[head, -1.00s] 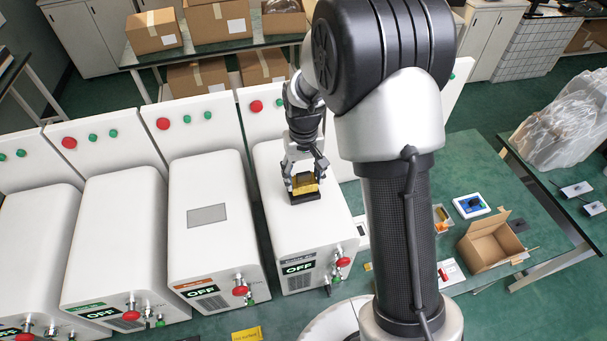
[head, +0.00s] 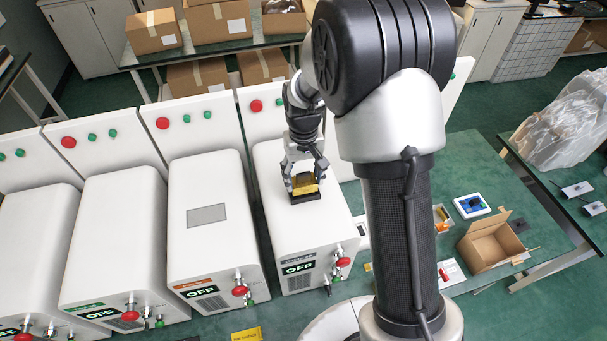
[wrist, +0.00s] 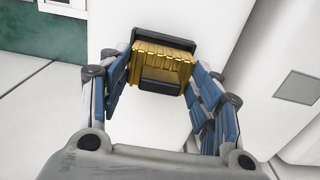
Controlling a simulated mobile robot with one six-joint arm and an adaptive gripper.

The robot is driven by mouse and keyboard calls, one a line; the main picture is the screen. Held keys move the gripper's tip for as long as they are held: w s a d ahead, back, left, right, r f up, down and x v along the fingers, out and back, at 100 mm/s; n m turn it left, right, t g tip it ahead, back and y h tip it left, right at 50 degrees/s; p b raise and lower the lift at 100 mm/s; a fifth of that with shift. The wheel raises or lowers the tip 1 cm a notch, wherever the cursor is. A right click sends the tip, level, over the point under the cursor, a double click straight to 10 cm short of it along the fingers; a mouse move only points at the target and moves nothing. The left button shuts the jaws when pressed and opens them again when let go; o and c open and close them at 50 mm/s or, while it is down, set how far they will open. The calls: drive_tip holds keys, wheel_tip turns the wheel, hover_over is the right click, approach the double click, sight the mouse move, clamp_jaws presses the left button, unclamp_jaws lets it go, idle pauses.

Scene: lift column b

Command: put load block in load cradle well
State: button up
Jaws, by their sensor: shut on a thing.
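The load block (head: 304,182) is gold and ribbed, and sits between the fingers of my gripper (head: 304,178) above a white machine's top. It also shows in the wrist view (wrist: 162,62). My gripper is shut on it, with blue-padded fingers on its left and right sides. The load cradle (head: 305,198) is black and lies on the machine top, directly at the block. In the wrist view its dark rim (wrist: 165,34) shows behind the block, and a dark piece shows in front. The well is hidden, so I cannot tell how deep the block sits.
The white machine (head: 300,235) under my gripper has an OFF display and a red knob. A similar machine (head: 208,180) stands close on its left. White panels with red buttons rise behind. A green table (head: 465,160) with an open cardboard box (head: 490,245) is at right.

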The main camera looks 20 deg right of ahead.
sight(304, 175)
drive_tip(key=shift+f+b, duration=0.9)
drive_tip(key=shift+f, duration=0.4)
drive_tip(key=o, duration=1.5)
wheel_tip(304, 175, up, 12)
drive_tip(key=shift+r, duration=0.1)
drive_tip(key=shift+s, duration=0.15)
drive_tip(key=s+f+t+b, duration=0.1)
drive_tip(key=s+f+b, duration=0.2)
drive_tip(key=s+b, duration=0.3)
drive_tip(key=s+f+t+b, duration=0.2)
drive_tip(key=s+b, duration=0.5)
drive_tip(key=s, duration=0.4)
drive_tip(key=s+f+t+b, duration=0.1)
drive_tip(key=s+f+b, duration=0.3)
drive_tip(key=s+b, duration=0.2)
drive_tip(key=shift+s+t, duration=0.3)
drive_tip(key=shift+s, duration=1.1)
